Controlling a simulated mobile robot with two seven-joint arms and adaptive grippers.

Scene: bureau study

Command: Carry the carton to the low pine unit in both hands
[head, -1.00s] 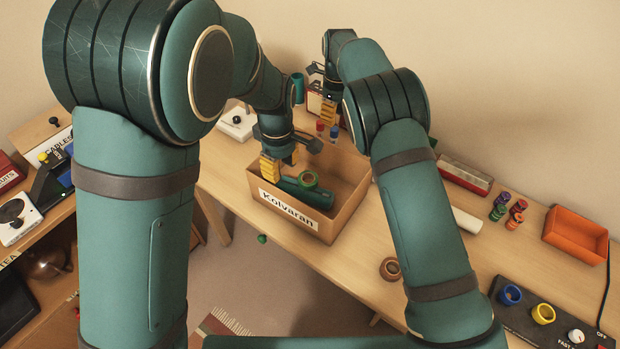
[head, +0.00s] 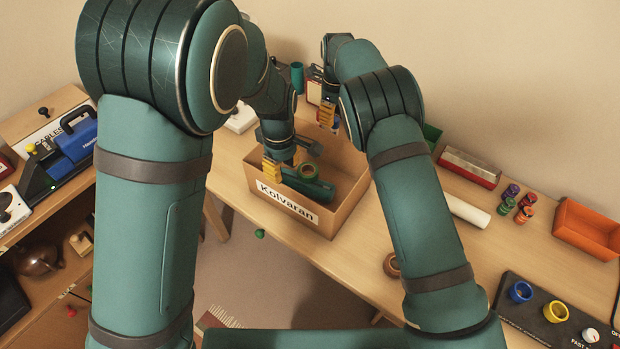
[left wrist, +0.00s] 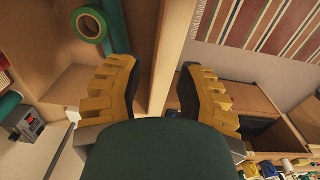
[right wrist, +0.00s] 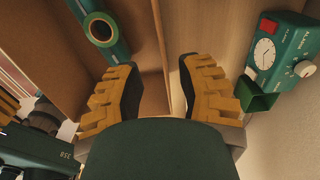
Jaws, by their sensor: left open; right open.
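The carton (head: 318,217), an open brown box with a "Kolvaran" label, stands on the desk. A green tape roll (head: 308,172) and a dark green object (head: 318,190) lie inside. My left gripper (head: 277,172) is open at the carton's near-left side; in the left wrist view a carton wall (left wrist: 172,45) runs between its fingers. My right gripper (head: 328,120) is open at the far side; in the right wrist view a wall edge (right wrist: 161,40) shows between its fingers. Contact is unclear. A low wooden unit (head: 62,222), probably the pine one, stands at left.
The desk (head: 350,262) holds a white roll (head: 466,211), coloured spools (head: 524,207), an orange tray (head: 588,229) and a dark control panel (head: 560,315). Open floor (head: 240,280) lies between unit and desk.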

